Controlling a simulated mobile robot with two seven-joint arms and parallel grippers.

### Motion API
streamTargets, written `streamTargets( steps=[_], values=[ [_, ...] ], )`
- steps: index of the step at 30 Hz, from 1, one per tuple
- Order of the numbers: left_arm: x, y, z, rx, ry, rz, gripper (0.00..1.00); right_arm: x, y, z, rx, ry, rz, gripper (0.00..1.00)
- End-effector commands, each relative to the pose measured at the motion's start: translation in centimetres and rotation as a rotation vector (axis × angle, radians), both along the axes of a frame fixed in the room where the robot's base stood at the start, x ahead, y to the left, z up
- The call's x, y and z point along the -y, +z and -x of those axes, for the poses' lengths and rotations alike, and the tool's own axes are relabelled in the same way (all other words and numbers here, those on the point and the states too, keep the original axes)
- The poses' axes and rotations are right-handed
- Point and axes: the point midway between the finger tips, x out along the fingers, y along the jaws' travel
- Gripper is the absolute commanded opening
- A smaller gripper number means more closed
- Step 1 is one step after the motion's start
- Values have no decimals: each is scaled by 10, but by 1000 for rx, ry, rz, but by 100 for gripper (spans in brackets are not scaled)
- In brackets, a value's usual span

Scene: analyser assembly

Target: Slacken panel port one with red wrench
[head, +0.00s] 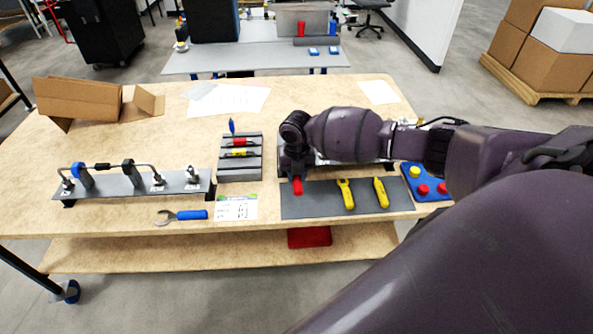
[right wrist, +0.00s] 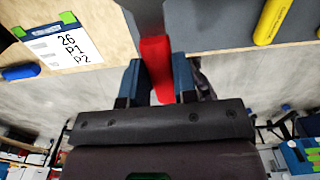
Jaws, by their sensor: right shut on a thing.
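My right gripper (head: 297,168) is over the front edge of the right-hand panel, above the grey mat. It is shut on the red wrench (head: 297,186), whose red handle sticks out below it. In the right wrist view the red handle (right wrist: 156,62) sits between the two blue fingers of my right gripper (right wrist: 156,78). The wrench's head is not clearly visible. The right-hand panel (head: 388,166) is mostly hidden by my right arm, and I cannot make out its ports. Another panel (head: 125,188) with pipes and fittings stands at the left. My left gripper is not in view.
Two yellow tools (head: 345,193) lie on the grey mat (head: 320,206). A blue-handled wrench (head: 190,215), a printed card (head: 236,207) and a slotted tool rack (head: 240,172) are to the left. A blue button box (head: 422,194) stands right. An open cardboard box (head: 78,100) is at the back left.

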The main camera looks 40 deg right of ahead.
Motion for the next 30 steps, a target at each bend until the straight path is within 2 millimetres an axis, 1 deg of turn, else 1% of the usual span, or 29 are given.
streamTargets(
  steps=[1, 9, 14, 16, 30],
  values=[
    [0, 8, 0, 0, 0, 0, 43, -2, 6, 3, -1, 1, 0, 0],
    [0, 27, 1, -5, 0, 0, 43, -10, 15, 17, -2, 1, 0, 0],
    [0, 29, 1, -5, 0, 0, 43, -12, 17, 20, 0, 1, 0, 0],
    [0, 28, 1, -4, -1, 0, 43, -12, 22, 19, 1, 1, 1, 0],
    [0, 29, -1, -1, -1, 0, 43, -12, 77, 19, 2, 0, 0, 0]
  ],
)
